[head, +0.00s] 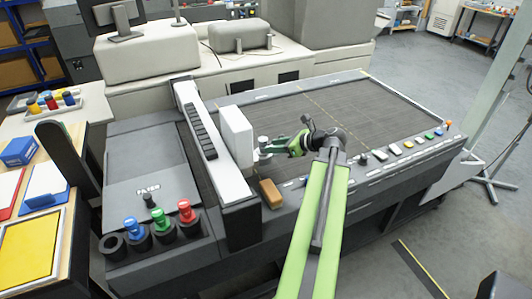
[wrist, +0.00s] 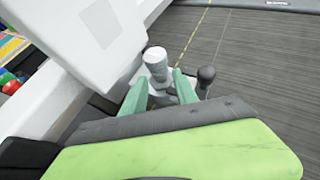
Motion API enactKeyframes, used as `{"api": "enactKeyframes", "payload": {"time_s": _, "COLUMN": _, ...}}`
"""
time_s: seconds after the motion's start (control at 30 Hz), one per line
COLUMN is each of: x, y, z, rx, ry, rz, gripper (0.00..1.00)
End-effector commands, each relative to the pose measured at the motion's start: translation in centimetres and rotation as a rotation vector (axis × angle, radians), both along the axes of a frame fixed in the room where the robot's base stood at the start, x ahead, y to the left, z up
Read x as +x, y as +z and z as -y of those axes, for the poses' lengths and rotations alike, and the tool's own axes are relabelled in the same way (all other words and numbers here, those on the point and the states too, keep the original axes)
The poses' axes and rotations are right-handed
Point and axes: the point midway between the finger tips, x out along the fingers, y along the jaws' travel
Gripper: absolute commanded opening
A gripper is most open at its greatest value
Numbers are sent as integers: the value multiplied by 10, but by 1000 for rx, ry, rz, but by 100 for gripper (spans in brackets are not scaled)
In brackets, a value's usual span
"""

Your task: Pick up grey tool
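The grey tool (head: 263,143), a small pale grey cylinder with a wider top, stands upright by the white block on the machine bed. In the wrist view, the grey tool (wrist: 156,62) shows just beyond and between my fingers. My gripper (head: 268,152) reaches in from the right, low over the bed. In the wrist view, the pale green fingers of my gripper (wrist: 161,80) are apart, one on each side of the tool's lower part. I see no clear contact. The tool's base is partly hidden by the fingers.
A white upright block (head: 237,135) stands close left of the tool. A dark knob (wrist: 205,76) is right of my fingers. A brown block (head: 270,193) lies in front. Blue, green and red tools (head: 184,211) stand in dark holders at front left. The bed is clear to the right.

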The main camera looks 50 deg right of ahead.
Motion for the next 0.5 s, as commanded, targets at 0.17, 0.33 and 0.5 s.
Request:
{"api": "enactKeyframes", "payload": {"time_s": 0.17, "x": 4, "y": -1, "z": -1, "rx": 0, "ry": 1, "rz": 0, "gripper": 35}}
{"api": "enactKeyframes", "payload": {"time_s": 0.33, "x": 24, "y": -11, "z": -7, "rx": 1, "ry": 3, "rz": 0, "gripper": 35}}
{"api": "enactKeyframes", "payload": {"time_s": 0.5, "x": 47, "y": -23, "z": -12, "rx": 1, "ry": 3, "rz": 0, "gripper": 35}}
